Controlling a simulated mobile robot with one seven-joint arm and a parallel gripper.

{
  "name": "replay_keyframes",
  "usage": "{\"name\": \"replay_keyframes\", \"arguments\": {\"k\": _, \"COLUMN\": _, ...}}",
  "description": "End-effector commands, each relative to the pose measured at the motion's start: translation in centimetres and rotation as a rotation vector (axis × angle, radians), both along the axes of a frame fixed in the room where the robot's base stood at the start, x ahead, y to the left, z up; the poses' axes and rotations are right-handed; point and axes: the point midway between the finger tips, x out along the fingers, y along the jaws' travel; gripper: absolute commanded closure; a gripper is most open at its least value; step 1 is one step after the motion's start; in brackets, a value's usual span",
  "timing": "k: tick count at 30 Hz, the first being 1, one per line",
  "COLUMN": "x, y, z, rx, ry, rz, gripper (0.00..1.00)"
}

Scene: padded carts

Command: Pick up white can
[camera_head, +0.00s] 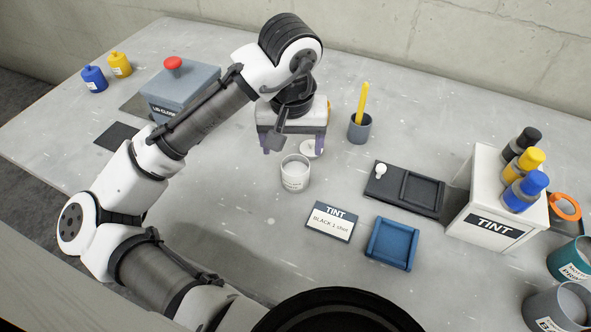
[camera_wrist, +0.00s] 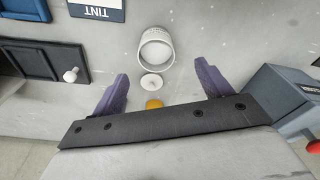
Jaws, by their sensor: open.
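The white can (camera_head: 295,174) stands upright on the table with its open top facing up and a small label on its side. In the wrist view the can (camera_wrist: 157,47) lies just beyond the fingertips, roughly centred between them. My gripper (camera_head: 293,147) is open and empty, above and behind the can in the head view. In the wrist view my gripper (camera_wrist: 161,72) shows two purple fingers spread apart, not touching the can. A small white disc (camera_head: 312,150) lies behind the can, and it also shows in the wrist view (camera_wrist: 151,82).
A grey cup (camera_head: 359,131) with a yellow stick stands behind right. A TINT card (camera_head: 333,222), blue tray (camera_head: 392,244) and dark tray (camera_head: 404,188) lie to the right. A white TINT box (camera_head: 490,213) holds bottles. A grey-blue box with a red knob (camera_head: 181,92) stands left.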

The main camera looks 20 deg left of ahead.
Motion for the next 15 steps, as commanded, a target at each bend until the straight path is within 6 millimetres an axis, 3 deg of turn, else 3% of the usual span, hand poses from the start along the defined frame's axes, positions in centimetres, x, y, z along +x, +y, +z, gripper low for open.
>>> {"name": "replay_keyframes", "arguments": {"k": 6, "x": 0.5, "y": 0.2, "z": -3.8, "rx": 0.000, "ry": -0.002, "rz": 0.001, "gripper": 0.23}}
{"name": "replay_keyframes", "arguments": {"k": 15, "x": 0.7, "y": 0.0, "z": -6.1, "rx": 0.001, "ry": -0.002, "rz": 0.000, "gripper": 0.23}}
